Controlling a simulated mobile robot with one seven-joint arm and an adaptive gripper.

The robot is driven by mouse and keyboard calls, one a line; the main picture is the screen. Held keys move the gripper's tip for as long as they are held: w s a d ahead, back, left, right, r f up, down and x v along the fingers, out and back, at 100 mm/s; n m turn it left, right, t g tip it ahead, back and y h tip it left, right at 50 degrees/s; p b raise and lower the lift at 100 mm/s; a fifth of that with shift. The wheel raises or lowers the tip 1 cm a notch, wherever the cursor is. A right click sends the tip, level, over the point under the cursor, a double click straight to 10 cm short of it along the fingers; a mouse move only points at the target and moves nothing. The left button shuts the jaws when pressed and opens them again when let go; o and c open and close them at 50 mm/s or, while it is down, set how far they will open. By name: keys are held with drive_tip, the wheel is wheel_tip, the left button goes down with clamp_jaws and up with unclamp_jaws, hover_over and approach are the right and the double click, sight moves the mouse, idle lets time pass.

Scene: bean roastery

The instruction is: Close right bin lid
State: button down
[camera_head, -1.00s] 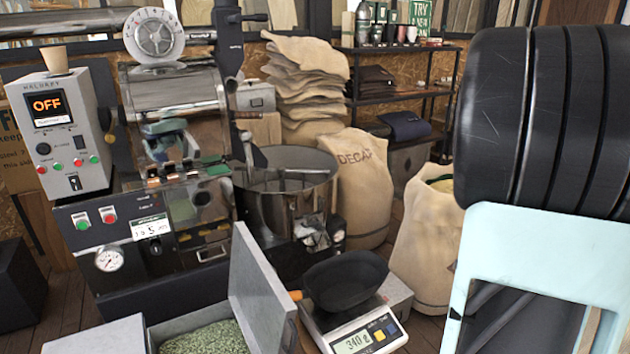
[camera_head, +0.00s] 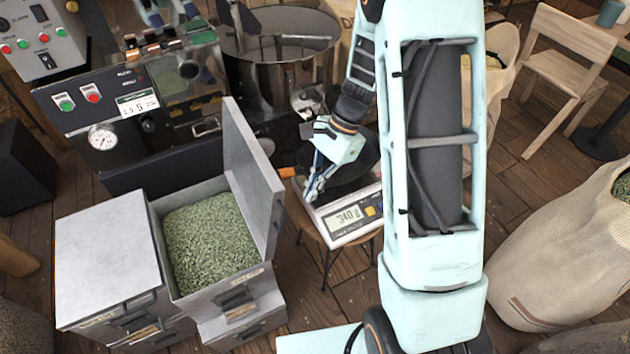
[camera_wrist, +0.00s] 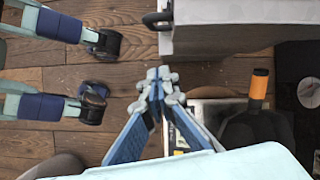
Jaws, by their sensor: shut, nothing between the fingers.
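The right bin (camera_head: 228,291) is a grey metal box full of green beans (camera_head: 208,240). Its lid (camera_head: 252,178) stands open, upright along the bin's right side. My gripper (camera_head: 311,195) is to the right of the lid, apart from it, near the scale and dark pan in the head view. In the wrist view my gripper (camera_wrist: 161,73) is shut and empty, fingertips together over the wooden floor. A grey bin corner (camera_wrist: 235,35) with a handle shows above the fingertips in that view.
The left bin (camera_head: 105,245) is closed. A scale (camera_head: 350,217) reading 340 stands on a stool behind my gripper, with a black pan (camera_wrist: 255,130) and its orange handle. The roaster (camera_head: 150,110) stands behind the bins. A sack (camera_head: 570,245) and wooden chair (camera_head: 565,65) are at right.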

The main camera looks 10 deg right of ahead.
drive_tip(key=s+a+f, duration=0.2)
drive_tip(key=a+f, duration=0.2)
drive_tip(key=a, duration=0.1)
drive_tip(key=shift+s+a, duration=0.2)
drive_tip(key=shift+s, duration=0.2)
drive_tip(key=shift+a, duration=0.1)
